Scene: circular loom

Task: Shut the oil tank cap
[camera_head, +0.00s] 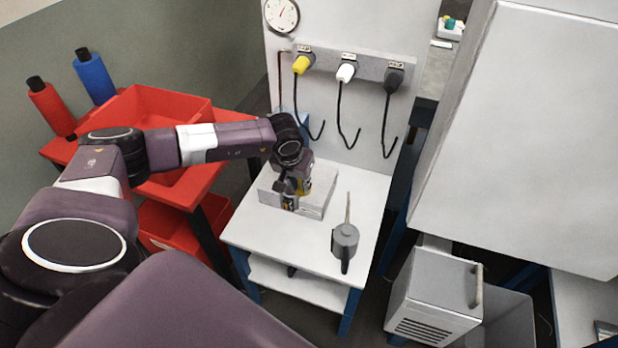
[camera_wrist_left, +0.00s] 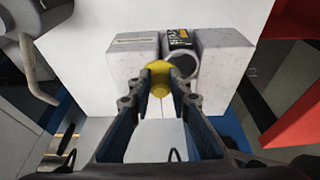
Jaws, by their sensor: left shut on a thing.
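The oil tank is a light grey block (camera_head: 316,207) on the small white table; it also fills the upper middle of the left wrist view (camera_wrist_left: 222,62). A dark label and a round grey ring show on its face in the wrist view. My left gripper (camera_wrist_left: 160,85) is shut on a yellow cap (camera_wrist_left: 159,72), which is held at the tank, close beside the ring in that view. Whether the cap touches the tank cannot be told. In the head view my left gripper (camera_head: 291,192) is over the tank and hides much of it. My right gripper is not in view.
A grey oil can (camera_head: 345,238) with a long spout stands on the white table (camera_head: 262,232), right of the tank. Behind, a panel (camera_head: 362,64) holds yellow, white and dark plugs with hanging cables. Red bins (camera_head: 165,105) stand left, a grey cabinet (camera_head: 435,298) right.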

